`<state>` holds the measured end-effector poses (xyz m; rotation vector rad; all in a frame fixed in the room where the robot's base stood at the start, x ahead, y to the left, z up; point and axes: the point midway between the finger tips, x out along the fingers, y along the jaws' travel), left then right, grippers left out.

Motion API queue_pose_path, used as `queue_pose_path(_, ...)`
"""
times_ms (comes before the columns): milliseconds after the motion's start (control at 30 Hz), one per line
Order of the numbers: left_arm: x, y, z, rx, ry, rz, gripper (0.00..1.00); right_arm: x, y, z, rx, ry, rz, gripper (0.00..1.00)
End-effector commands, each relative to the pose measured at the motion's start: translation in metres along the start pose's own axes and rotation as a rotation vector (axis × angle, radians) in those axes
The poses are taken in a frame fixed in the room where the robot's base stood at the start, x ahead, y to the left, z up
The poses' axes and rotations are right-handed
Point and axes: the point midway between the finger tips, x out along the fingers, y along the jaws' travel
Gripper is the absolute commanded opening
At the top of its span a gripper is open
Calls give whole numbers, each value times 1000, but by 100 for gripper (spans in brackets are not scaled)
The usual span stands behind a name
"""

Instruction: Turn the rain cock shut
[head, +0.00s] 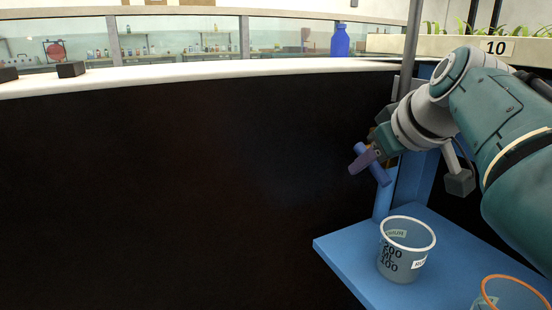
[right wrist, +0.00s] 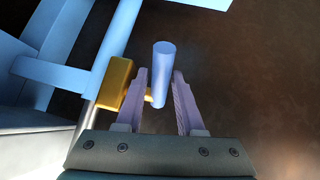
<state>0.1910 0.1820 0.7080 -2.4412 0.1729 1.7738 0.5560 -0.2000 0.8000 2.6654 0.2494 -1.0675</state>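The rain cock has a blue cylindrical handle (right wrist: 163,75) on a brass body (right wrist: 114,86), beside a blue pipe (right wrist: 112,42). My right gripper (head: 364,160) is at the handle. In the right wrist view the right gripper (right wrist: 160,78) is open, with one finger on each side of the handle and a narrow gap showing on both sides. My left gripper is not in view.
Below the cock, a clear measuring cup (head: 402,262) stands on a blue shelf (head: 340,250). An orange-rimmed cup (head: 510,296) is at the lower right. A blue bottle (head: 340,41) stands behind the white ledge (head: 200,73). The dark wall front at left is clear.

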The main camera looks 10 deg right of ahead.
Motion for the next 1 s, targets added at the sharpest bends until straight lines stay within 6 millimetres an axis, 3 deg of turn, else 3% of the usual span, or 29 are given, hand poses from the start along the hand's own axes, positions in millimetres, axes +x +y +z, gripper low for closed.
queue_pose_path(100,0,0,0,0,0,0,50,0,0,0,0,0,0,37)
queue_pose_path(433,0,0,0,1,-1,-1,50,0,0,0,1,0,0,0)
queue_pose_path(1000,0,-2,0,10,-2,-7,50,0,0,0,1,-1,0,0)
